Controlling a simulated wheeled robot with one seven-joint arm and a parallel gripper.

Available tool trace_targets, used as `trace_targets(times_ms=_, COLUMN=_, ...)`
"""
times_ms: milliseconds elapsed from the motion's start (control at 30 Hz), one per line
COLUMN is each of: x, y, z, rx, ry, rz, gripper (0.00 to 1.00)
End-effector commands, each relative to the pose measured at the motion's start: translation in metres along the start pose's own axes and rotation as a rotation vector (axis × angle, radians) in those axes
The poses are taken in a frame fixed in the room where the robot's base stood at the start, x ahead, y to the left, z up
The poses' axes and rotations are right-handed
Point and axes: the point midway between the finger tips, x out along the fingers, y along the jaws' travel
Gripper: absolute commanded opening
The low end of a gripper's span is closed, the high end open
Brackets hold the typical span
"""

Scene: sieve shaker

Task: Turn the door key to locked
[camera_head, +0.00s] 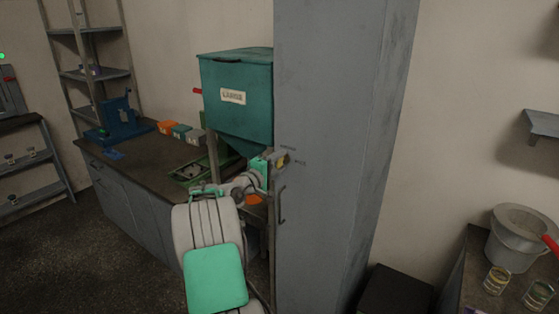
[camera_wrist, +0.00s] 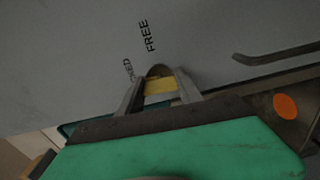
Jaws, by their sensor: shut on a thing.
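The tall grey cabinet (camera_head: 335,150) has a door with a key. In the wrist view the door face (camera_wrist: 220,35) carries the printed word FREE (camera_wrist: 147,37) and a partly hidden word ending in KED (camera_wrist: 128,70). The yellow key (camera_wrist: 160,86) sits in front of a round dark lock, and it also shows small in the head view (camera_head: 281,162). My gripper (camera_wrist: 161,88) is shut on the key, one finger on each side. It also shows against the cabinet in the head view (camera_head: 277,160). The exact angle of the key is hard to tell.
A dark door handle (camera_head: 282,205) is below the key, and also at the right in the wrist view (camera_wrist: 275,56). A teal hopper (camera_head: 235,95) stands left over a workbench (camera_head: 130,160). A bucket (camera_head: 515,240) and cans stand at right. A black box (camera_head: 395,292) is by the cabinet.

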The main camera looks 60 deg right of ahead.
Motion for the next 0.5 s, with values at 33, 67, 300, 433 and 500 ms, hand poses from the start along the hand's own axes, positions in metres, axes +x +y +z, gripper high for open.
trace_targets(times_ms=33, x=-0.0001, y=0.0002, z=-0.0001, rx=-0.018, ry=0.0, rz=-0.001, gripper=0.01)
trace_targets(times_ms=67, x=-0.0001, y=0.0001, z=-0.0001, rx=-0.027, ry=0.0, rz=-0.001, gripper=0.01)
trace_targets(times_ms=300, x=-0.0002, y=-0.0007, z=-0.0002, rx=-0.068, ry=0.0, rz=-0.001, gripper=0.01)
trace_targets(times_ms=433, x=-0.0001, y=-0.0009, z=-0.0001, rx=-0.072, ry=0.0, rz=-0.001, gripper=0.01)
trace_targets(times_ms=500, x=-0.0001, y=-0.001, z=-0.0001, rx=-0.073, ry=0.0, rz=-0.001, gripper=0.01)
